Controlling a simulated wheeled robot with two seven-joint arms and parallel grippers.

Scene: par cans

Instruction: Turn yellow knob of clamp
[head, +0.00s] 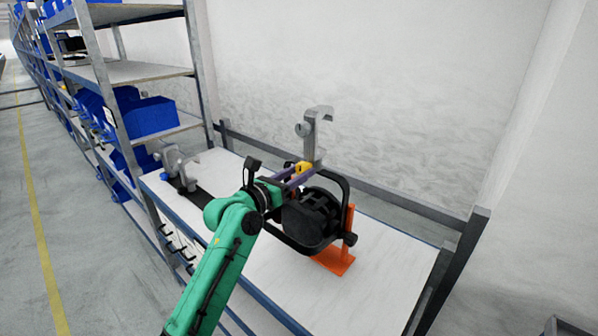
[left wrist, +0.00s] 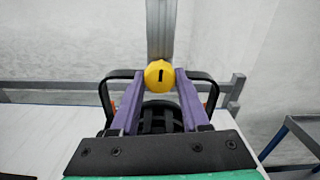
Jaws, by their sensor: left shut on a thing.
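The grey hook clamp (head: 318,135) stands upright above the black par can (head: 312,217). Its yellow knob (head: 304,168) is at the clamp's lower end. In the left wrist view the yellow knob (left wrist: 160,75) shows a dark slot standing upright, with the grey clamp post (left wrist: 161,28) behind it. My left gripper (head: 298,174) has purple fingers, one on each side of the knob, shut on it. The par can sits in a black yoke on an orange stand (head: 336,258). My right gripper is not in view.
The white table (head: 300,298) has a raised grey rail at the back and a post at the right. A shelf rack with blue bins (head: 150,116) stands at the left. The table's front right is clear.

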